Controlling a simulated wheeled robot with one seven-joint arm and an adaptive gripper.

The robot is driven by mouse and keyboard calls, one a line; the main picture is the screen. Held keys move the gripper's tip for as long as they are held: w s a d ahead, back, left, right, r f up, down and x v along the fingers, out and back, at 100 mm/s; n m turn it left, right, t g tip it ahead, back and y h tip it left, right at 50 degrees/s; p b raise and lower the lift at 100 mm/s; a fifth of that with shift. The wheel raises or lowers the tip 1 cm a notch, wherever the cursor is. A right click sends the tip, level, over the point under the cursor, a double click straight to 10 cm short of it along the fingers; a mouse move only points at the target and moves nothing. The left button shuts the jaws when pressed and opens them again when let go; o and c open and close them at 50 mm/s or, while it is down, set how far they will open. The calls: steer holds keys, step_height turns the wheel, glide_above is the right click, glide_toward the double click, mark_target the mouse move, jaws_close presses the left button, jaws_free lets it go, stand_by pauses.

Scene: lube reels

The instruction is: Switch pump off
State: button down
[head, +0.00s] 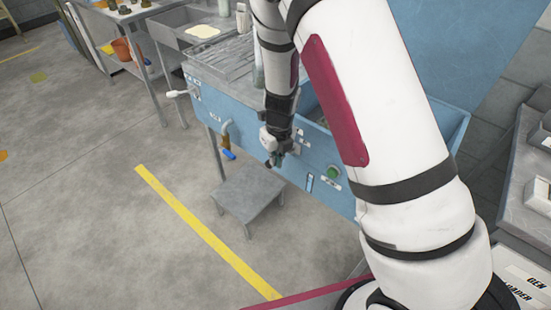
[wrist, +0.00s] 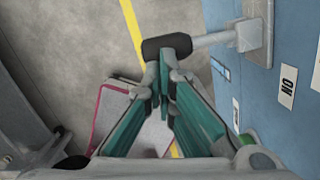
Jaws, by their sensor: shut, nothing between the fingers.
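A switch lever with a black grip (wrist: 152,47) and a grey shaft (wrist: 212,39) sticks out from a grey mounting plate (wrist: 251,36) on the blue panel (wrist: 285,40). White labels (wrist: 288,86) with black letters are beside it. My gripper (wrist: 168,70) is shut and empty. Its fingertips are at the lower edge of the black grip in the wrist view; I cannot tell whether they touch. In the head view my gripper (head: 275,160) hangs in front of the blue panel (head: 252,128), and the lever is not clearly visible there. A green button (head: 333,172) is to its right.
A blue-handled tap (head: 228,154) and a light lever (head: 179,93) are on the panel to the left. A low grey stool (head: 248,192) stands below. A grey table (head: 150,22) is at the back left. The floor left of the yellow line (head: 200,228) is clear.

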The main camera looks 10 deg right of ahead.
steer(key=shift+w+a+m+p, duration=0.5)
steer(key=shift+m+p, duration=0.05)
steer(key=shift+m, duration=0.35)
stand_by(1.6)
steer(key=shift+w+a, duration=0.1)
steer(key=shift+w, duration=0.05)
stand_by(1.2)
steer(key=shift+d, duration=0.8)
